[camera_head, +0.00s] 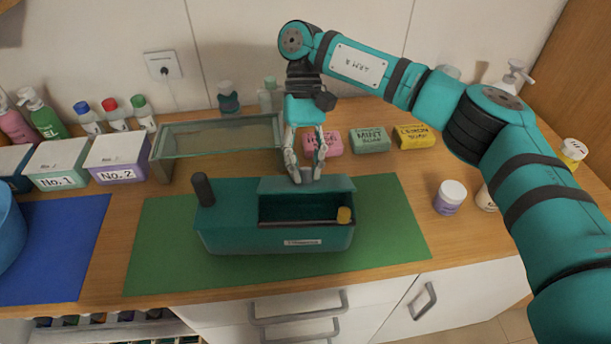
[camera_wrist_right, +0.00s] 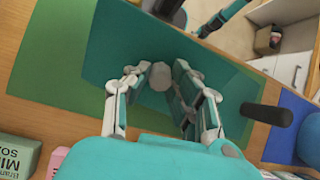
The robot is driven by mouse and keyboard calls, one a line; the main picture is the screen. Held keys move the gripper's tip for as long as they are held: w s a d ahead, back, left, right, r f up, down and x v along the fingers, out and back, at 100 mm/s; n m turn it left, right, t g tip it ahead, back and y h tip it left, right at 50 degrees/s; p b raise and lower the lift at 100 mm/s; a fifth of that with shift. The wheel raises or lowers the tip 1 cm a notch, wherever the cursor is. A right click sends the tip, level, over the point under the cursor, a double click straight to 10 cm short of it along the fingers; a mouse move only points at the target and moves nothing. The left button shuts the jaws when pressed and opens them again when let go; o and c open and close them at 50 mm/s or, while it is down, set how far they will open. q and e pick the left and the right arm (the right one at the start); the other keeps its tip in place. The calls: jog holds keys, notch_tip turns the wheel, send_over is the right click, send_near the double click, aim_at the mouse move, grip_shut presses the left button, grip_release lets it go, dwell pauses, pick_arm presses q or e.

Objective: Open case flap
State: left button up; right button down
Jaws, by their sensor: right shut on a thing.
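The teal case (camera_head: 225,232) stands on the green mat, with a label on its front and a dark upright post at its left end. Its flap (camera_head: 305,185) is raised at the back of the opening, so the dark interior (camera_head: 300,208) shows. My right gripper (camera_head: 304,175) comes from above and behind, its fingertips at the flap's top edge. In the right wrist view, the right gripper (camera_wrist_right: 155,85) has its fingers around a pale round knob (camera_wrist_right: 160,75) on the teal surface. The knob is hidden in the head view. My left gripper is out of view.
A yellow piece (camera_head: 344,215) shows at the opening's right end. A glass-topped stand (camera_head: 220,133) is behind the case. Pink soap (camera_head: 322,143), mint soap (camera_head: 369,140) and lemon soap (camera_head: 414,136) lie behind right. The green mat (camera_head: 390,230) is clear right of the case.

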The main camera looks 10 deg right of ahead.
jog(key=shift+w+r+g, duration=0.1)
jog(key=shift+w+g, duration=0.05)
jog(key=shift+g, duration=0.15)
jog(key=c, duration=1.1)
grip_release()
jog(key=shift+r, duration=0.1)
jog(key=shift+v, duration=3.65)
